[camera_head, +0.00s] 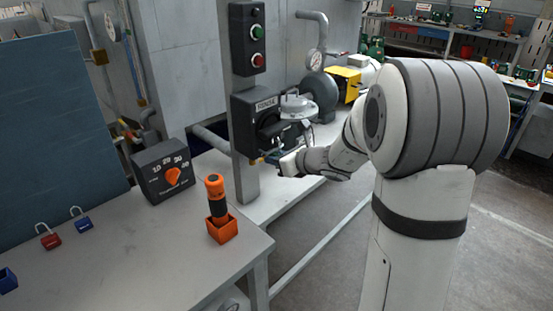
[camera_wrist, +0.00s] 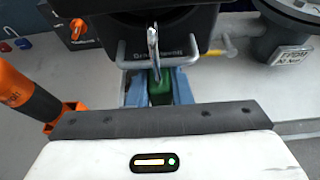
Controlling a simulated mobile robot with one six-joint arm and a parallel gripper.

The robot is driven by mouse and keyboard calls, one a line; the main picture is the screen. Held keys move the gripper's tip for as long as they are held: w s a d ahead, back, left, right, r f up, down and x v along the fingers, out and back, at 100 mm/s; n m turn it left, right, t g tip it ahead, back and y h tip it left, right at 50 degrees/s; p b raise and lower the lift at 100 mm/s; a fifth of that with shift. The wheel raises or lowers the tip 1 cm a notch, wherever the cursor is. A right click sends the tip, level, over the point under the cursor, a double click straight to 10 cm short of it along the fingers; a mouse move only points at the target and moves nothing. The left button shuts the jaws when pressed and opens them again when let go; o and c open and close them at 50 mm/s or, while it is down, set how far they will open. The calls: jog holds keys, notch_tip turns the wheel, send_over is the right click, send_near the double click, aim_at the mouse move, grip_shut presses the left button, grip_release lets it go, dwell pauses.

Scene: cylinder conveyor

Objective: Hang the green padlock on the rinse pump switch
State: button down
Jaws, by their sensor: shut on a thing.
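The rinse pump switch (camera_head: 241,122) is a black box labelled RINSE, fixed to a grey post. Its dark lower part (camera_wrist: 205,22) fills the top middle of the wrist view. My gripper (camera_wrist: 160,97) is shut on the green padlock (camera_wrist: 160,90), whose body sits between the blue fingers. The padlock's metal shackle (camera_wrist: 153,45) points up in front of the switch. I cannot tell whether the shackle passes through any part of the switch. In the head view my gripper (camera_head: 270,157) is at the lower front of the switch, and the padlock cannot be made out.
A red padlock (camera_head: 50,241) and a blue padlock (camera_head: 84,224) lie on the bench (camera_head: 130,270). An orange-and-black tool stands in an orange holder (camera_head: 221,231). A dial box (camera_head: 160,172) stands behind it. A grey pump (camera_head: 318,90) is behind my gripper.

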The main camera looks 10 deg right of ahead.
jog(key=shift+f, duration=0.2)
dwell(0.5)
jog(key=shift+f+b, duration=1.15)
jog(key=shift+b, duration=0.15)
jog(key=shift+f, duration=0.15)
jog(key=c, duration=1.2)
grip_release()
jog(key=shift+c, duration=0.2)
